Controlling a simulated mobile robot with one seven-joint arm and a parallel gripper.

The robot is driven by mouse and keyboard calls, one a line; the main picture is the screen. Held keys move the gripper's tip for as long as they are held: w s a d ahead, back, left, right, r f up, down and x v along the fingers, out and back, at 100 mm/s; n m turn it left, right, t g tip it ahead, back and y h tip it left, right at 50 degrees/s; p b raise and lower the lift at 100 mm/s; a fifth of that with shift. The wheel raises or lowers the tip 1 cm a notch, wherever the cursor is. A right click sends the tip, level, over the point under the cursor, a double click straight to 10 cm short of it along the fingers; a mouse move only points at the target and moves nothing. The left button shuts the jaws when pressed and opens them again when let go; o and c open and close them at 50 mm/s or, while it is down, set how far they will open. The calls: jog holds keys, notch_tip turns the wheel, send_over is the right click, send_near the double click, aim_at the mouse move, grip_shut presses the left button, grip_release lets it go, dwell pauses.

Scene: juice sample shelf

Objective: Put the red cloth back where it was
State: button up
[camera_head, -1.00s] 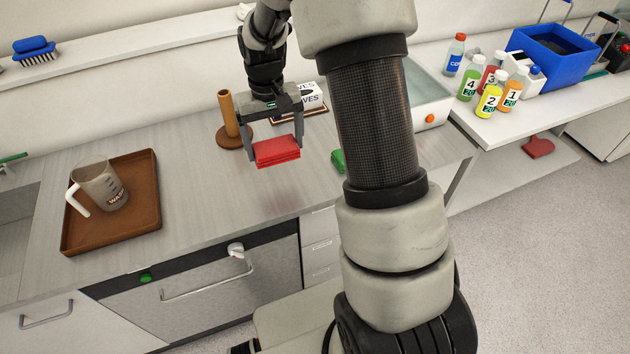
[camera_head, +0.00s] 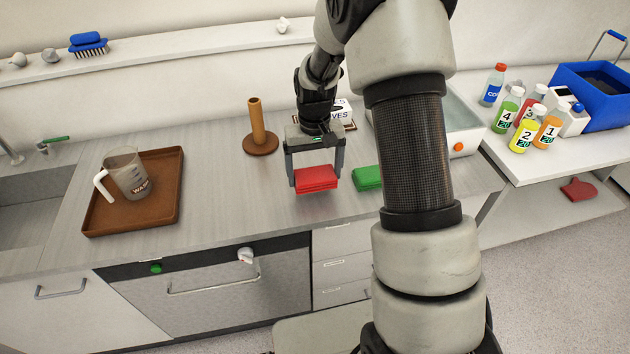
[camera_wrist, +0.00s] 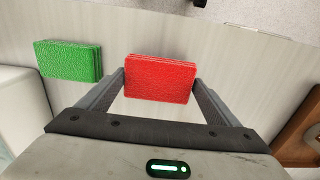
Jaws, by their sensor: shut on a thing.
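The red cloth (camera_head: 316,178) is a folded, layered block held between the two fingers of my gripper (camera_head: 317,172). My gripper points down over the counter, left of the green cloth (camera_head: 367,178). In the wrist view the red cloth (camera_wrist: 160,79) sits between the fingertips of my gripper (camera_wrist: 160,85), with the green cloth (camera_wrist: 69,60) to its left. A faint shadow lies below the red cloth, so it seems to be just above the counter; the exact gap is hard to tell.
A wooden post on a round base (camera_head: 259,130) stands behind and left of my gripper. A brown tray (camera_head: 168,200) with a measuring jug (camera_head: 128,176) is at the left. Several numbered bottles (camera_head: 523,137) stand on the right shelf. The counter (camera_head: 232,195) between tray and gripper is clear.

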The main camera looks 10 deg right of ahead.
aim_at(315, 175)
jog(key=shift+f, duration=1.65)
jog(key=shift+f, duration=0.2)
jog(key=o, duration=1.1)
jog(key=shift+r, duration=0.1)
